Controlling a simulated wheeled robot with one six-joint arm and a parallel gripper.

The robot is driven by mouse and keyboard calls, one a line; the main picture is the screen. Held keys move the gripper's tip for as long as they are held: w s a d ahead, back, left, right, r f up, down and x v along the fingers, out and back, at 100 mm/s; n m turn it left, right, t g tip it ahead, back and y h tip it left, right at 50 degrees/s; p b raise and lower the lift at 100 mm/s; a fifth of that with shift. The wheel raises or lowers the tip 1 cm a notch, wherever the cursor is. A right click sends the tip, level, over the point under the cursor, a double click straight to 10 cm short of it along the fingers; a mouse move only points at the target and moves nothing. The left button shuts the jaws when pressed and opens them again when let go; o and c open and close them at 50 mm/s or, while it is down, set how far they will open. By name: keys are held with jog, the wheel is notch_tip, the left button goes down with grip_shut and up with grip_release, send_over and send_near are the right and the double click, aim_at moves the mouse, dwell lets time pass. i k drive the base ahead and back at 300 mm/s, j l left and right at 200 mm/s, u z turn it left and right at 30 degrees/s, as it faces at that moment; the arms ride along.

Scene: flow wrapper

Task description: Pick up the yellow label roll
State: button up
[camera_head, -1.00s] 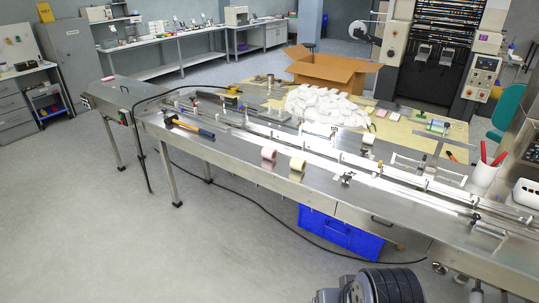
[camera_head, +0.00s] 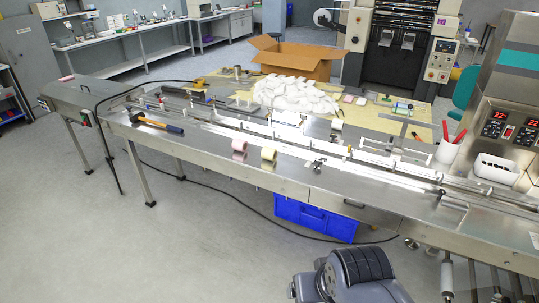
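The yellow label roll (camera_head: 268,156) stands on the steel deck of the flow wrapper (camera_head: 220,158), close to its front edge. A pink roll (camera_head: 239,147) stands just to its left. A white or cream roll (camera_head: 337,125) sits farther back, beyond the rails. Nothing touches the yellow roll from above. Dark grey parts of my own arm show at the bottom of the picture, well in front of the machine. My gripper's fingers are not in view.
A hammer-like tool (camera_head: 155,122) lies on the deck at left. Rails run along the machine's length. A blue crate (camera_head: 315,217) stands under the deck. A white cup with red-handled tools (camera_head: 446,150) stands at right. A cable trails over the floor. The floor in front is open.

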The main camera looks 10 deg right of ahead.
aim_at(268, 153)
jog(key=i+l+z, duration=0.1)
jog(key=i, duration=1.85)
